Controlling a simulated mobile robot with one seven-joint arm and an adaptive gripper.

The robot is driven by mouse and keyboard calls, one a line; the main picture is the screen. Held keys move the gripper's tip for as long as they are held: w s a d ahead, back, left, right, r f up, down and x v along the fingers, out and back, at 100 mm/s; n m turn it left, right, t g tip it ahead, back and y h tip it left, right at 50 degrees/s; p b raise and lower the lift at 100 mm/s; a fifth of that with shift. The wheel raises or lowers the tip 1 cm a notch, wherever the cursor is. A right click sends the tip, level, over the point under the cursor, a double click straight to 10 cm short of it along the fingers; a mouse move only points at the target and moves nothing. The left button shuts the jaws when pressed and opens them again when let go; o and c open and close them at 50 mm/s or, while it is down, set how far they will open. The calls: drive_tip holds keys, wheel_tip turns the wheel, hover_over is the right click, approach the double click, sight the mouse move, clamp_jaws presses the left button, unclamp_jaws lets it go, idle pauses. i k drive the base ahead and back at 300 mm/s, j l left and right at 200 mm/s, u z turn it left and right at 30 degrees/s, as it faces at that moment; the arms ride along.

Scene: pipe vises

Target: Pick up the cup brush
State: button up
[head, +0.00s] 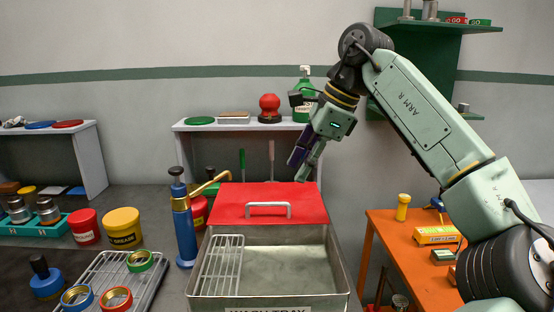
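No cup brush can be made out for certain. Two thin upright handles, a green one (242,164) and a brownish-pink one (272,160), rise behind the red lid of the wash tray; their lower ends are hidden. My gripper (298,170) hangs in the air, tilted down to the left, just right of the pink handle in the picture. Its two fingers look apart, with nothing seen between them.
The metal wash tray (340,288) has a red lid (232,205) and a wire rack (219,265). A blue pump (184,230) stands left of it. An orange table (395,245) is right.

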sight(47, 283)
drive_tip(key=k, duration=0.85)
